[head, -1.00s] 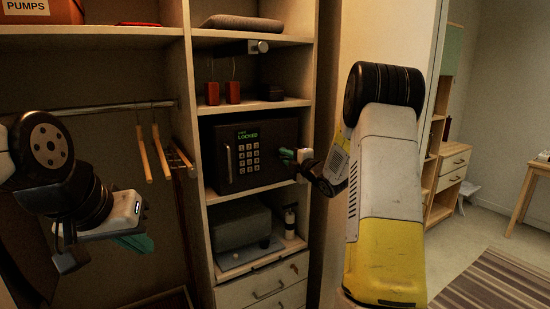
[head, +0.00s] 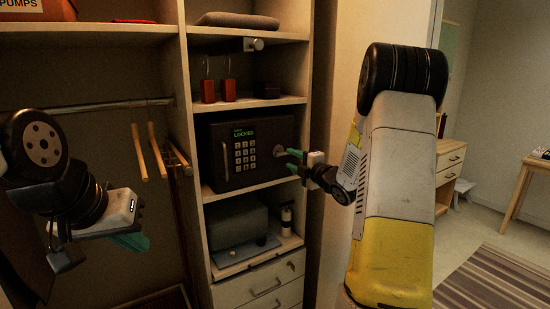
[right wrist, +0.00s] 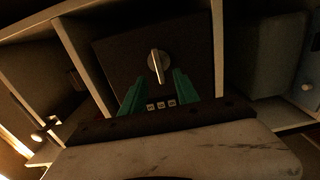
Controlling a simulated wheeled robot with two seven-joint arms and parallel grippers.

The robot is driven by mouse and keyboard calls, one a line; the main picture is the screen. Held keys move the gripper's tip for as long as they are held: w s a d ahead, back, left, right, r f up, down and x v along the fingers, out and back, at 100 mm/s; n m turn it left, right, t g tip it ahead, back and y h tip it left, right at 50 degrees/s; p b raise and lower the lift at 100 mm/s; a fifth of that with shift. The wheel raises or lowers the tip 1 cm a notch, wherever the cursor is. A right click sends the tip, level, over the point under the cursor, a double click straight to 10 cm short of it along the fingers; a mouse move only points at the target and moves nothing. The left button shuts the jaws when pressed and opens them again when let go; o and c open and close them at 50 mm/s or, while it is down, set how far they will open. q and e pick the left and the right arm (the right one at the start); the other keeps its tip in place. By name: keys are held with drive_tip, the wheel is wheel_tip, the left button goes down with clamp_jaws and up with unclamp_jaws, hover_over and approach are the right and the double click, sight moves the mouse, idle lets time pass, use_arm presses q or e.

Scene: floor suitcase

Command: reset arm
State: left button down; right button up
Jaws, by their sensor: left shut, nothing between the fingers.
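My left gripper (head: 132,241) hangs at the left of the head view, in front of the wardrobe's hanging space. Its green fingers are together and hold nothing. My right gripper (head: 292,161) is in front of the right side of the black safe (head: 262,172). Its green fingers are apart and empty. In the right wrist view the open fingers (right wrist: 155,92) point at the safe door, with the round knob (right wrist: 158,66) in the space beyond them. The safe is closed and its green display (head: 245,133) reads LOCKED above a keypad.
Shelves surround the safe, with red padlock-like blocks (head: 228,90) above and a grey box (head: 238,222) below. Wooden hangers (head: 155,150) hang from a rail near my left arm. A wall panel (head: 345,100) stands right of the shelves. Open floor lies at the far right.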

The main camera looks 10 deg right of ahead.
drive_tip(key=shift+s+d, duration=0.2)
drive_tip(key=shift+s, duration=0.25)
drive_tip(key=s+a+r+m+g+h, duration=0.1)
drive_tip(key=s+r+m+g+h, duration=0.2)
drive_tip(key=s+m, duration=0.55)
drive_tip(key=s+a+r+m+g+h, duration=0.2)
drive_tip(key=s+r+m+g+h, duration=0.1)
drive_tip(key=s+m, duration=0.55)
drive_tip(key=s+a+f+m+g+y, duration=0.1)
drive_tip(key=s+a+f+m+g, duration=0.1)
drive_tip(key=s, duration=0.8)
drive_tip(key=s+a+f+m+g+y, duration=0.1)
drive_tip(key=s+a+f+m+g, duration=0.1)
drive_tip(key=s+a, duration=0.3)
drive_tip(key=s, duration=0.4)
drive_tip(key=shift+s+g, duration=0.35)
drive_tip(key=shift+g, duration=0.05)
drive_tip(key=shift+f, duration=0.1)
